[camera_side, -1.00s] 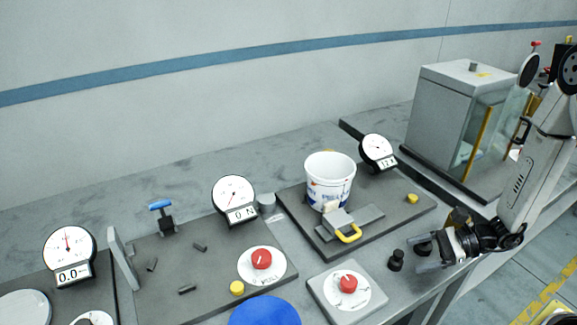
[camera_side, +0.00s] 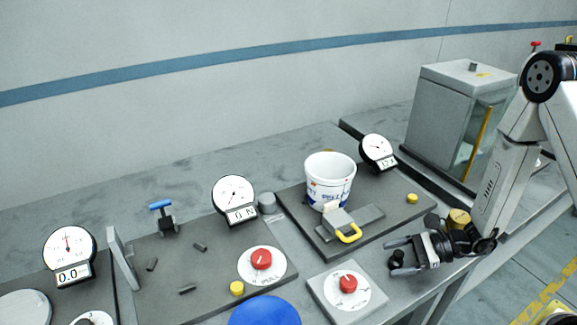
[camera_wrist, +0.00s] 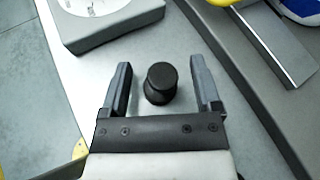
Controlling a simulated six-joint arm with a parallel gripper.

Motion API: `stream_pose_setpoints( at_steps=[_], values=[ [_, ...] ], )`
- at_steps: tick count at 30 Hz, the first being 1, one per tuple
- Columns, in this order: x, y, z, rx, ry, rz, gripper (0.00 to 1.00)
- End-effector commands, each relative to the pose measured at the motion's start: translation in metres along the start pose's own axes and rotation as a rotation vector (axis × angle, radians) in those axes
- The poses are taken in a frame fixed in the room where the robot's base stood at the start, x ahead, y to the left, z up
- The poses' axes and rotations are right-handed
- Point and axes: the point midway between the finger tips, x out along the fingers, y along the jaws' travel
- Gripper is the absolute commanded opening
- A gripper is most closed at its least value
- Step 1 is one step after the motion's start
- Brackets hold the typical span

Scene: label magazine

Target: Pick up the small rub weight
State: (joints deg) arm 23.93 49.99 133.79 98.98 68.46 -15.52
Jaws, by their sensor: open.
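A small black weight (camera_side: 397,258) with a round knob top stands upright on the grey bench near its front edge. In the wrist view this black weight (camera_wrist: 160,84) sits between the two fingers, with a gap on each side. My gripper (camera_side: 389,257) is open and low over the bench, its fingers pointing left in the side view, one on either side of the weight. The open gripper also shows in the wrist view (camera_wrist: 160,63). A second black weight seen earlier is now hidden, likely behind my gripper.
A square block with a red knob (camera_side: 348,283) stands left of the weight. A glass-sided cabinet (camera_side: 455,112) stands at the back right.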

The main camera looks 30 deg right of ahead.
Motion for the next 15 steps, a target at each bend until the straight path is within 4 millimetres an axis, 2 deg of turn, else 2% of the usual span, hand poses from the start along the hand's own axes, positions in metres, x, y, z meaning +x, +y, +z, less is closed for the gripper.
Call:
stream_pose_setpoints(
  at_steps=[13, 14, 15],
  values=[
    [-0.0001, 0.0000, 0.0000, 0.000, 0.000, 0.000, 0.81],
    [-0.0001, 0.0000, 0.0000, 0.000, 0.000, 0.000, 0.75],
    [-0.0001, 0.0000, 0.0000, 0.000, 0.000, 0.000, 0.62]
  ],
)
